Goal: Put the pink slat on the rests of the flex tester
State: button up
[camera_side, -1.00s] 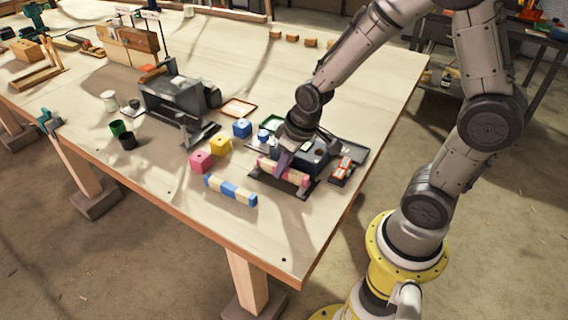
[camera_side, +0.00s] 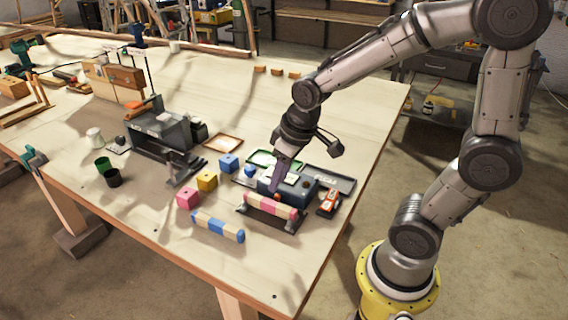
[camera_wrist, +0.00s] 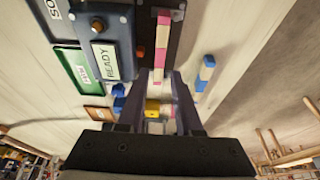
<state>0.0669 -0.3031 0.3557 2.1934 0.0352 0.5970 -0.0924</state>
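The pink slat (camera_side: 270,206), banded pink and cream, lies across the rests of the flex tester, over its dark base (camera_side: 285,224). The slat also shows in the wrist view (camera_wrist: 161,45), beyond my fingertips. The tester's box (camera_side: 290,185) stands behind the slat; in the wrist view its screen (camera_wrist: 105,62) reads READY, near an orange button. My gripper (camera_side: 278,188) is just above and behind the slat in the side view. In the wrist view my gripper (camera_wrist: 160,76) has its fingers apart with nothing held between them. Slat contact with each rest is too small to confirm.
A blue and cream slat (camera_side: 218,227) lies on the bench in front. Pink (camera_side: 188,198), yellow (camera_side: 207,181) and blue (camera_side: 228,163) blocks stand to the left. An orange device (camera_side: 328,203) lies right of the tester. The bench's front right is clear.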

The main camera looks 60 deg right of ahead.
jog(key=s+a+r+t, duration=0.1)
jog(key=s+r+t, duration=0.1)
jog(key=s+r, duration=0.6)
jog(key=s, duration=0.4)
jog(key=shift+s+a, duration=0.25)
jog(key=shift+s, duration=0.15)
